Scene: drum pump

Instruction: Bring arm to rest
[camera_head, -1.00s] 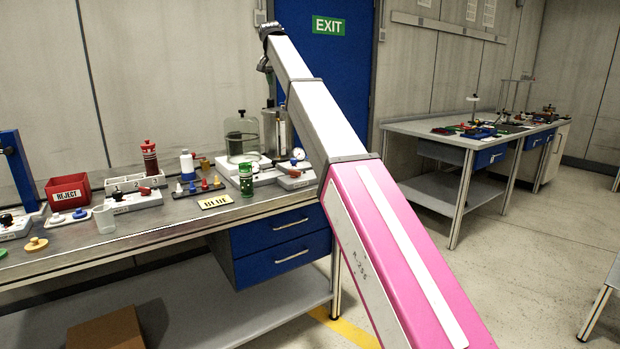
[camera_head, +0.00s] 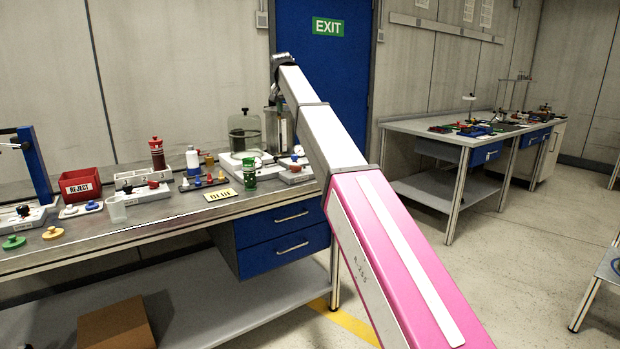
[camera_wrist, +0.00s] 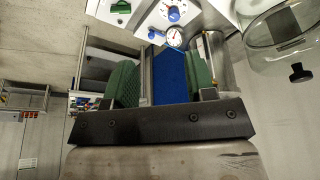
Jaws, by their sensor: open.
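My arm stretches away from the head camera, pink near me and white further out, with its bent far end in front of the blue door (camera_head: 330,90). My gripper (camera_wrist: 161,78) shows in the wrist view with its two green-padded fingers apart and nothing visible between them but background. In the head view the gripper itself is hidden behind the arm's far end. The workbench (camera_head: 150,232) lies left of and below the arm, and the arm crosses in front of its right end.
On the bench stand a red reject bin (camera_head: 80,185), a glass bell jar (camera_head: 244,133), a green cylinder (camera_head: 249,172) and several small knobs. The wrist view shows a dial gauge (camera_wrist: 174,37) and glass vessel (camera_wrist: 280,25) close by. A second bench (camera_head: 420,135) is at right; open floor lies between.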

